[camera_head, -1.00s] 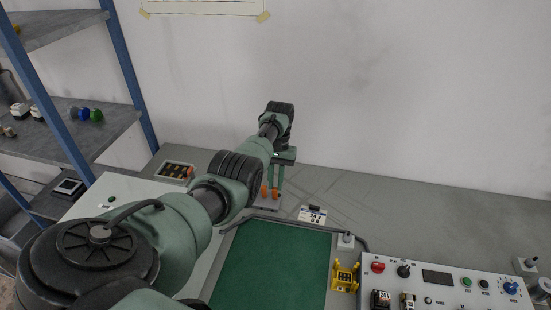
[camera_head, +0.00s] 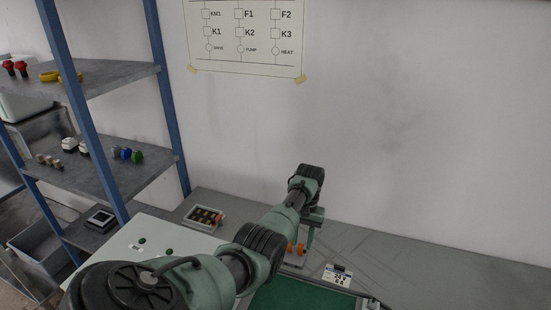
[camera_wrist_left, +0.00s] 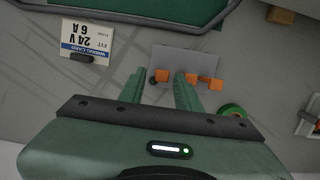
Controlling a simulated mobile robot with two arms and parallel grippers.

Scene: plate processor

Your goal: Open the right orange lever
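A light grey plate with small orange levers (camera_head: 290,248) stands on the grey bench, partly hidden by my left arm in the head view. In the left wrist view, which shows it upside down, the right orange lever (camera_wrist_left: 162,75) lies between my fingertips. A middle orange lever (camera_wrist_left: 191,78) is beside the other finger, and another orange piece (camera_wrist_left: 216,84) is farther out. My left gripper (camera_wrist_left: 158,85) is open, its two green fingers pointing at the plate; it also shows in the head view (camera_head: 307,238). Contact with a lever cannot be told. My right gripper is not in view.
A "24 V 6 A" card (camera_head: 338,276) lies beside the lever plate. A green mat (camera_head: 300,295) is in front. A tray of small parts (camera_head: 204,218) sits to the left, near a blue-framed shelf (camera_head: 110,170). The bench to the right is clear.

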